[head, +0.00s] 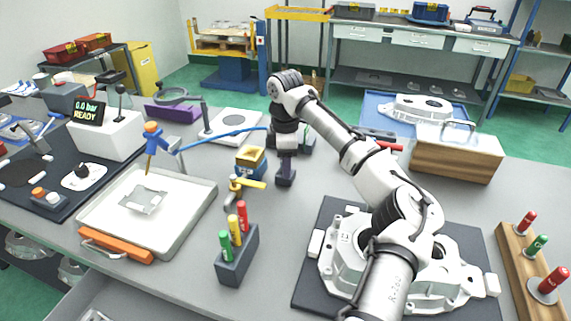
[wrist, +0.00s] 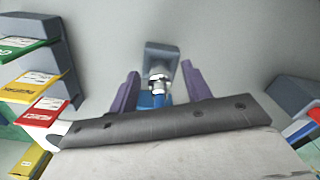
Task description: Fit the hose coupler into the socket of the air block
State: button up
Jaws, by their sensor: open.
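The hose coupler (wrist: 159,80) is a silver metal piece with a blue end below it, standing at a small grey-blue block (wrist: 160,52) in the wrist view. My gripper (wrist: 158,85) has its purple fingers open, one on each side of the coupler, with gaps visible. In the head view my gripper (head: 287,163) points down over the bench, and the coupler is hidden there. A blue hose (head: 225,136) runs from the left toward my wrist. A yellow and blue block (head: 250,162), possibly the air block, stands left of my gripper; I cannot make out its socket.
A brass valve with a yellow handle (head: 246,183) stands close to my gripper. A holder (head: 237,262) with green, yellow and red pieces is nearer. A white tray (head: 195,207) lies left, and a large casting (head: 345,255) lies under my arm. Bare bench (head: 290,225) lies between.

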jog(key=shift+f, duration=0.4)
grip_shut()
jog(key=shift+r, duration=0.1)
